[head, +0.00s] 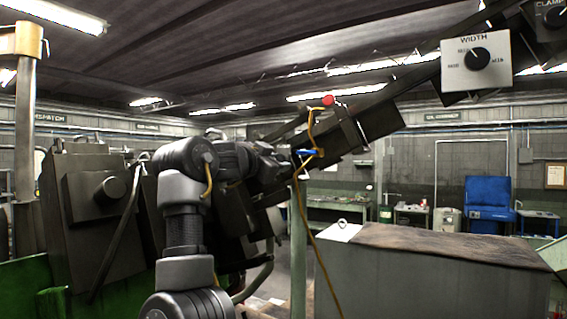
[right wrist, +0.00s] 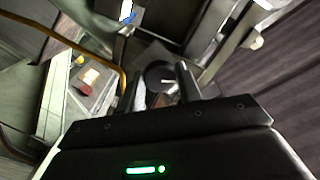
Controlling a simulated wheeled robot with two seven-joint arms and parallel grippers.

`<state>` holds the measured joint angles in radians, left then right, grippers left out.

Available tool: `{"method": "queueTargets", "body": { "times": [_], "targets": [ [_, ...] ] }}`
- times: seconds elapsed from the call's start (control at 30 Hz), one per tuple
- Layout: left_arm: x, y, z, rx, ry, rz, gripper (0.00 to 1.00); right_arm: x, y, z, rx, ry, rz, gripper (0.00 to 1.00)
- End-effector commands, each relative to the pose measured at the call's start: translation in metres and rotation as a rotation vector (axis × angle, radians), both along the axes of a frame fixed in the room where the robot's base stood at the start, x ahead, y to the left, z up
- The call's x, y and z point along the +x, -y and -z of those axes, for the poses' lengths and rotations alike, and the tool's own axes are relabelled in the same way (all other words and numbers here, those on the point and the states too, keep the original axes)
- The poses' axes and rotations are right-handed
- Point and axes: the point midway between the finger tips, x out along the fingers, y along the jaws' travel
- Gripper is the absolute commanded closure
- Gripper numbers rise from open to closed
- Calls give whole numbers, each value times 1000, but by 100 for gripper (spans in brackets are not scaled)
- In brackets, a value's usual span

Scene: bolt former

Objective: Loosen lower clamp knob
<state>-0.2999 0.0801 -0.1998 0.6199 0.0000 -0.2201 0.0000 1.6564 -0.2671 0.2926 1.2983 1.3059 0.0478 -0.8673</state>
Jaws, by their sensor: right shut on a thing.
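My right arm rises from the bottom of the head view, and its gripper (head: 283,162) is up against the dark machine arm near a blue piece. In the right wrist view the two fingers of this gripper (right wrist: 160,88) stand on either side of a round dark knob (right wrist: 158,75) with a pale mark, and they are shut on it. In the head view the knob is hidden behind my gripper. My left gripper is not in view.
A white WIDTH panel (head: 476,59) with a black dial is at upper right, with a CLAMP panel (head: 548,18) at the corner. A yellow cable (head: 316,240) hangs beside my gripper. A red ball (head: 328,100) sits above. A large grey box (head: 420,275) stands lower right.

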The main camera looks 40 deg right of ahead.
Motion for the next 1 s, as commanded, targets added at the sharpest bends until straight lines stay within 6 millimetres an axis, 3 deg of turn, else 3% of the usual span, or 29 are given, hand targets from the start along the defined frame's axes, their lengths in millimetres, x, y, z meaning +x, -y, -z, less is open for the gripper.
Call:
{"method": "queueTargets", "body": {
  "times": [0.13,0.4,0.67,1.0],
  "targets": [
    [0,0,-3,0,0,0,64,0,0,-1,16,53,-1,100],
    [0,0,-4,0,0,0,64,0,0,0,124,409,-1,100],
    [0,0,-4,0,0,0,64,0,0,0,153,506,-1,100],
    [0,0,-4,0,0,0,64,0,0,0,273,906,-2,100]
  ]
}}
